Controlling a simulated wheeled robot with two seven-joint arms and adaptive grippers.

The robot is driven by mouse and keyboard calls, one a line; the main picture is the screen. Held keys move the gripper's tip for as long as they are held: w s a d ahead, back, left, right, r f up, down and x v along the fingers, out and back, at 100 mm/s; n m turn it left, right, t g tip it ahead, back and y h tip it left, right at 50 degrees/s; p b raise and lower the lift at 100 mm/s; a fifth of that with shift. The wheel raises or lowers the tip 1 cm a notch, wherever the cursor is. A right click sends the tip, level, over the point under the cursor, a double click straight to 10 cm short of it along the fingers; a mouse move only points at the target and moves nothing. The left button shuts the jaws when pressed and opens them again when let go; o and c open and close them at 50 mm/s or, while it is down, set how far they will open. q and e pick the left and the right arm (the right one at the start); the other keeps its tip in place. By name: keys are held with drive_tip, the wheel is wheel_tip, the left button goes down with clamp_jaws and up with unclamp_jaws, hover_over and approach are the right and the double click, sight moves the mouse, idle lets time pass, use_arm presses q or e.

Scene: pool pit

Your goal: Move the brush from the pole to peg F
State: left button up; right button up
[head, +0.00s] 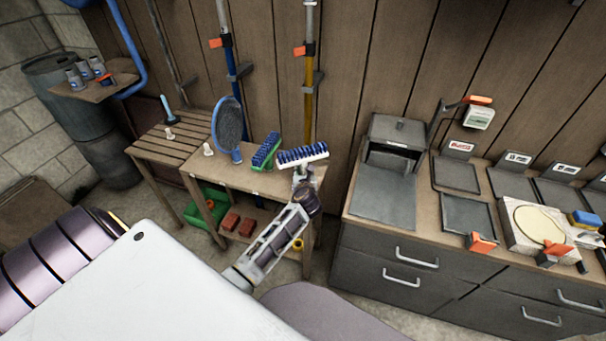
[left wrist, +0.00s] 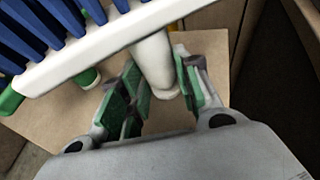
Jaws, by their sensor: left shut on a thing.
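A white brush (head: 303,154) with blue bristles is held over the right end of the wooden bench (head: 222,176), bristles up. It fills the upper left of the left wrist view (left wrist: 110,45). My left gripper (head: 302,182) is shut on the brush's white neck (left wrist: 153,60), between its green finger pads (left wrist: 160,82). A green brush (head: 266,151) with blue bristles stands just left of it on the bench. A blue pole (head: 228,45) and a yellow pole (head: 308,80) stand against the wall. A white peg (head: 208,150) shows on the bench; no peg letter is readable. My right gripper is out of view.
A round dark net (head: 228,125) stands on the bench. A slatted table (head: 158,152) with another white peg adjoins it at left. A grey drawer cabinet (head: 400,250) with trays stands at right. Red blocks (head: 238,223) and a green bin (head: 205,208) sit below.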

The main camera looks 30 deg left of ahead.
use_arm(q)
drive_tip(key=shift+f, duration=0.25)
drive_tip(key=shift+f+b, duration=0.3)
drive_tip(key=shift+f, duration=0.15)
idle(1.0)
drive_tip(key=o, duration=1.3)
drive_tip(key=shift+o, duration=0.3)
drive_tip(key=shift+f, duration=0.1)
drive_tip(key=o, duration=0.4)
drive_tip(key=shift+s+d, duration=0.1)
